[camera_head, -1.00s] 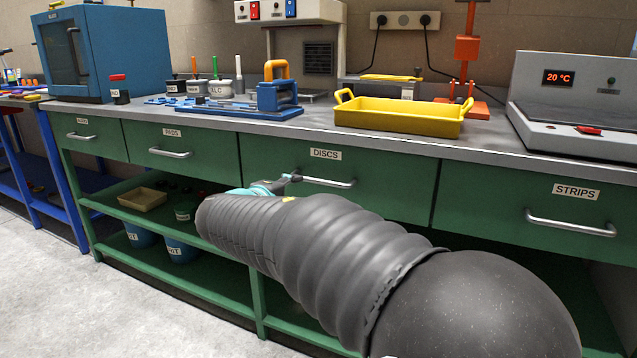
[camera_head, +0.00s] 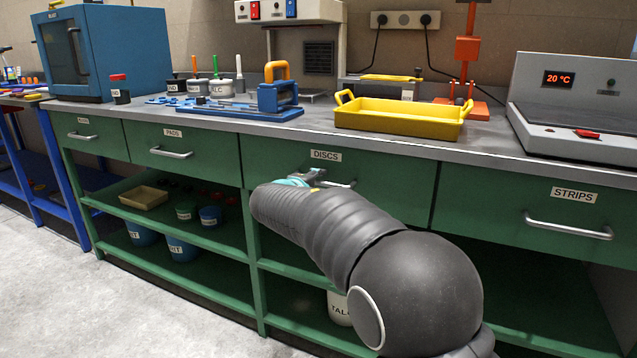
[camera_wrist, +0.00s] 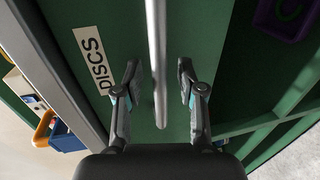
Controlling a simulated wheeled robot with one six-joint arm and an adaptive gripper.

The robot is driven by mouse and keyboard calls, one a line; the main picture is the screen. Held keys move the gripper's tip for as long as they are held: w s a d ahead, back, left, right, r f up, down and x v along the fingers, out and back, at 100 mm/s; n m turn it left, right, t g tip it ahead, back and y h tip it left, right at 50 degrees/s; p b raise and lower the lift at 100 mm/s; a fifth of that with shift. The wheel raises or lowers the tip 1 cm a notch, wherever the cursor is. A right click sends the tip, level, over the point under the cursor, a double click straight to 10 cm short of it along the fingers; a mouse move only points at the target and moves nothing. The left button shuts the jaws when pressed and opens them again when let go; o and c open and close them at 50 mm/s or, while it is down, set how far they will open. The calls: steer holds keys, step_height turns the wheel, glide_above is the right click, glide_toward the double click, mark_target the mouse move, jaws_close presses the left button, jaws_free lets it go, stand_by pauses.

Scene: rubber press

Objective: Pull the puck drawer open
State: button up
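No drawer label reads "puck". The drawer labelled DISCS (camera_head: 390,185) is closed, its front flush with its neighbours. Its metal bar handle (camera_head: 341,184) shows right of my gripper (camera_head: 305,178), which covers the handle's left part in the head view. In the wrist view, my gripper (camera_wrist: 158,75) is open, with one finger on each side of the handle bar (camera_wrist: 156,40). Gaps show between the bar and both fingers. I cannot tell how deep the bar sits between them. The DISCS label (camera_wrist: 93,60) is left of the left finger.
The PADS drawer (camera_head: 200,160) and STRIPS drawer (camera_head: 530,205) are closed on either side. A yellow tray (camera_head: 400,118) stands on the bench above. Open shelves with tubs (camera_head: 185,248) are below left. The floor (camera_head: 60,300) in front at left is clear.

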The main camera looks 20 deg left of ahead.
jaws_close()
